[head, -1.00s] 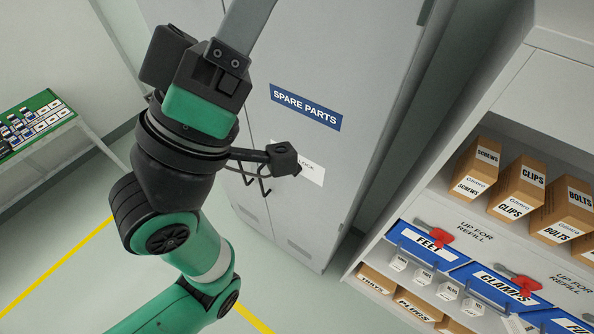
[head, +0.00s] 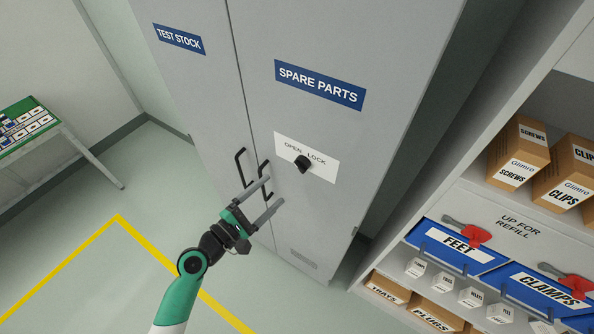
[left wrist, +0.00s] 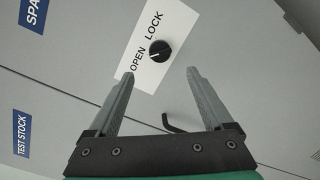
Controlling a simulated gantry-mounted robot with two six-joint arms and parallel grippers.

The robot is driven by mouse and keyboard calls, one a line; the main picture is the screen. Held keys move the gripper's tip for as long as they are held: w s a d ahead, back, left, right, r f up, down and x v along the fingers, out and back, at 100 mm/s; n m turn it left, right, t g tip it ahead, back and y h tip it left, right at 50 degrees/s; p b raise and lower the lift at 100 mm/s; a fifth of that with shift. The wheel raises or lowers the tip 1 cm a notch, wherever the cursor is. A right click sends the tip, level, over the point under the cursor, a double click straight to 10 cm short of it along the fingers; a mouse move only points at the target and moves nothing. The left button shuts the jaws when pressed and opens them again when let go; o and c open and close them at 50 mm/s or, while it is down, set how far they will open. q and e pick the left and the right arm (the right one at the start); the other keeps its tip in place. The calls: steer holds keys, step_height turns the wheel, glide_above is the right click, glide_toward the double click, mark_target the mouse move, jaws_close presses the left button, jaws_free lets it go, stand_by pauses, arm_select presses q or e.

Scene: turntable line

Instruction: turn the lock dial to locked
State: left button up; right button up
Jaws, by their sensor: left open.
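The lock dial (head: 302,164) is a small black knob on a white plate (head: 325,173) marked OPEN and LOCK, on the grey SPARE PARTS cabinet door. In the left wrist view the dial (left wrist: 160,51) shows a pale pointer line that appears to point to the OPEN side. My left gripper (head: 275,193) is open and empty, below and left of the dial in the head view. In the left wrist view the dial lies beyond the gap between the fingertips (left wrist: 161,75), apart from them. My right gripper is not in view.
Black door handles (head: 241,167) stick out left of the dial, close to my left gripper. A shelf unit on the right holds cardboard boxes (head: 518,150) and blue FEET and CLAMPS bins (head: 455,252). A table (head: 60,140) stands at the far left. Open floor lies between.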

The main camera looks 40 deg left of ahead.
mark_target(298, 168)
arm_select(q)
steer(key=w, duration=1)
steer(key=shift+w+a, duration=0.25)
steer(key=shift+w, duration=0.05)
steer(key=c, duration=1.3)
steer(key=shift+r, duration=0.1)
